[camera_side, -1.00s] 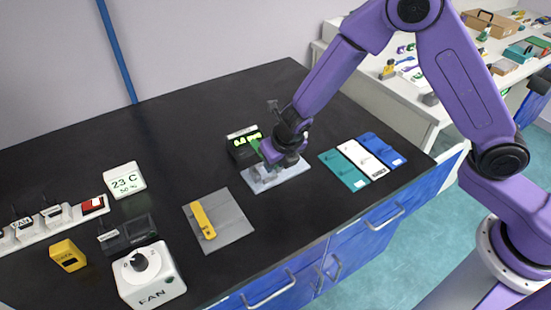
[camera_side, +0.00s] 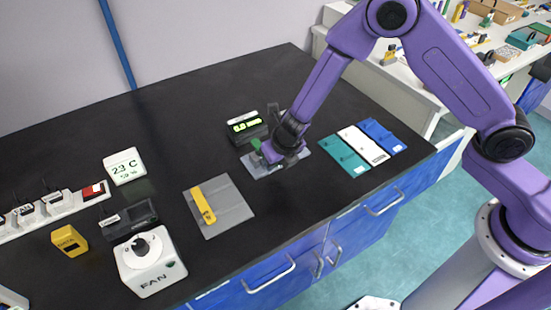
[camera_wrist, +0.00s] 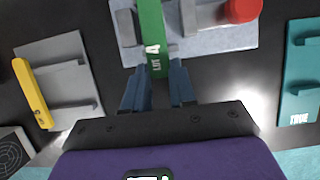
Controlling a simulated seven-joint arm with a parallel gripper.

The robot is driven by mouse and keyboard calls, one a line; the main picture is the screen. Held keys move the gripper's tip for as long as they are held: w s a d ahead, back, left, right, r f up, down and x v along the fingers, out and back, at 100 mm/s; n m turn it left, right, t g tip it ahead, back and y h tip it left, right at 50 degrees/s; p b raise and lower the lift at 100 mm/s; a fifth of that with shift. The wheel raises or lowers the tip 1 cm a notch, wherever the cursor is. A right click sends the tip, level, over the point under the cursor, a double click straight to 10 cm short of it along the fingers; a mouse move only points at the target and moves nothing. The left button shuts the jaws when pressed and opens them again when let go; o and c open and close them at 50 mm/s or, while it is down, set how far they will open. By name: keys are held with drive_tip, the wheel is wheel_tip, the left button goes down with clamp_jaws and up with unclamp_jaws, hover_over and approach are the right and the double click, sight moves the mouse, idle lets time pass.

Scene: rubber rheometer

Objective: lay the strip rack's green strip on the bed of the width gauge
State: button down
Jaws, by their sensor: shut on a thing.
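My gripper (camera_wrist: 158,76) is shut on the near end of the green strip (camera_wrist: 153,35), which bears the label "LOT A". The strip points away from my gripper and lies over the width gauge (camera_wrist: 222,45), a pale plate with grey blocks and a red knob. In the wrist view the strip passes between the grey blocks. I cannot tell whether it touches the bed. In the side view my gripper (camera_side: 280,153) covers much of the gauge (camera_side: 258,170), and a piece of the green strip (camera_side: 256,145) shows beside it.
A grey rack plate (camera_side: 236,205) with a yellow strip (camera_side: 203,205) lies at left. A lit display (camera_side: 247,125) stands behind the gauge. Teal (camera_side: 342,155), white (camera_side: 364,146) and blue (camera_side: 384,136) plates lie at right. A fan box (camera_side: 150,262) stands front left.

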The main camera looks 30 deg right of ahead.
drive_tip(key=shift+f, duration=0.6)
idle(0.3)
drive_tip(key=c, duration=0.8)
unclamp_jaws()
drive_tip(key=shift+c, duration=0.2)
drive_tip(key=v, duration=1.7)
drive_tip(key=shift+r, duration=0.25)
drive_tip(key=s+d+r+m+g, duration=0.2)
drive_tip(key=s+d+m, duration=0.7)
drive_tip(key=s+m, duration=0.2)
drive_tip(key=s+d+r+m+g, duration=0.2)
drive_tip(key=s+d+m, duration=0.6)
drive_tip(key=s+m, duration=0.4)
drive_tip(key=shift+s+d+r, duration=0.4)
drive_tip(key=shift+s+r, duration=0.45)
drive_tip(key=shift+s, duration=0.15)
